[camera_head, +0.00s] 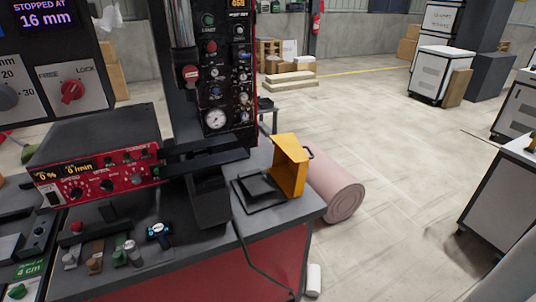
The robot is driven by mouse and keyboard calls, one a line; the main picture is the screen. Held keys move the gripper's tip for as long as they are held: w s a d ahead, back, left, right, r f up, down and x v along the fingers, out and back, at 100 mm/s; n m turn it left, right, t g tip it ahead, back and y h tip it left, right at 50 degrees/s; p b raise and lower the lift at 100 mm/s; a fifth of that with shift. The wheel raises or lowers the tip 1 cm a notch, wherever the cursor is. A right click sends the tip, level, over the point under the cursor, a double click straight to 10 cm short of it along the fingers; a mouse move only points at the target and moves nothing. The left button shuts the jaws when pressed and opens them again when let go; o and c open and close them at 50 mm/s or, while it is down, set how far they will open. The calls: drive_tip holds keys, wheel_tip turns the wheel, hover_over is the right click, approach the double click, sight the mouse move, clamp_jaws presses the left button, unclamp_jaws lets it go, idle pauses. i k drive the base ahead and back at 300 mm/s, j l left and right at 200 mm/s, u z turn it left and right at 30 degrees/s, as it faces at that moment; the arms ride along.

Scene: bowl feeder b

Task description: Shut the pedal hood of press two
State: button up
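The yellow pedal hood (289,166) stands raised on its edge at the right end of the red and grey bench. A dark flat pedal (259,189) lies uncovered on the bench just left of it, with a black cable running down the bench front. A small dark handle (308,153) sticks out on the hood's right side. The press (225,75) with a dark control panel, gauge and knobs rises behind and left of the hood. I cannot read a number two on it. My gripper is not in view.
A red feeder control box (105,182) and several small knobs and fittings stand on the bench, left of the hood. A pink roll (338,190) lies on the floor behind the bench's right end. Open floor spreads right, up to white cabinets (440,72).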

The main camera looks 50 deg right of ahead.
sight(290, 162)
drive_tip(key=l, duration=0.6)
drive_tip(key=k+l+u, duration=0.1)
drive_tip(key=l, duration=1.1)
drive_tip(key=k+l+u, duration=0.1)
drive_tip(key=l, duration=0.45)
drive_tip(key=k+l, duration=0.1)
drive_tip(key=l, duration=0.5)
drive_tip(key=l+u, duration=0.1)
drive_tip(key=l, duration=0.5)
drive_tip(key=k, duration=0.05)
